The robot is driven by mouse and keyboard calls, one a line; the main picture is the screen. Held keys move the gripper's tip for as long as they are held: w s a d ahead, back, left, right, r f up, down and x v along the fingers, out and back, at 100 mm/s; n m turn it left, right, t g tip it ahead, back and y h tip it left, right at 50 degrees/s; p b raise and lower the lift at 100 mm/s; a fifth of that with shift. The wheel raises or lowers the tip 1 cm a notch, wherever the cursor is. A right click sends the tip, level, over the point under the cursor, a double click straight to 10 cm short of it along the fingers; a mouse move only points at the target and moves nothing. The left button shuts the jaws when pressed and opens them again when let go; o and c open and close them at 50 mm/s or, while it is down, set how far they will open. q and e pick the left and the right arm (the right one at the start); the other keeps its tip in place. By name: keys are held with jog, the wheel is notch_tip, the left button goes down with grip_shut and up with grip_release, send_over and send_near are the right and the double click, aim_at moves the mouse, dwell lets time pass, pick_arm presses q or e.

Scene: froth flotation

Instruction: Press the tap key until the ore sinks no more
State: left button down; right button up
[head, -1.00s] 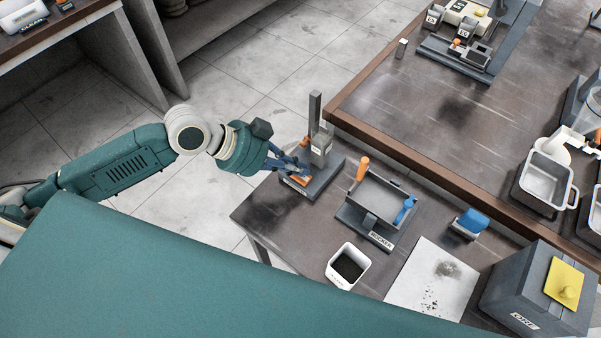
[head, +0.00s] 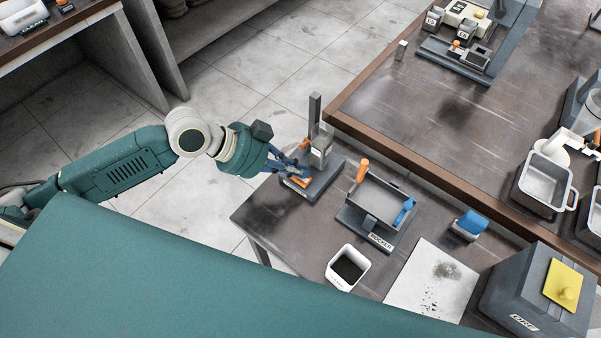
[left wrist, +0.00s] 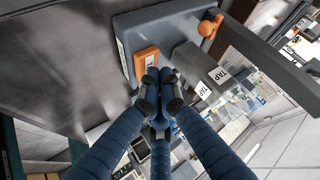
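The tap stand (head: 322,185) is a dark base with an upright post and a grey block labelled TAP, at the near table's far left corner. The orange tap key (head: 301,182) is on its base. It also shows in the left wrist view (left wrist: 147,62), just beyond my fingertips. My left gripper (head: 302,168) is over the key with its fingertips together and nothing between them. In the wrist view the fingertips (left wrist: 158,88) overlap the key's lower edge; I cannot tell whether they touch it. Any ore in the tap stand is not distinguishable. My right gripper is not in view.
Right of the stand is a rocker tray (head: 379,203) with an orange handle. Another table (head: 440,130) lies behind.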

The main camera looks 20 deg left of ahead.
aim_at(321, 148)
pick_arm(q)
jog(key=shift+r+p, duration=0.45)
jog(key=shift+r, duration=0.25)
notch_tip(321, 148, up, 5)
jog(key=p, duration=0.4)
jog(key=shift+p, duration=0.35)
dwell(0.4)
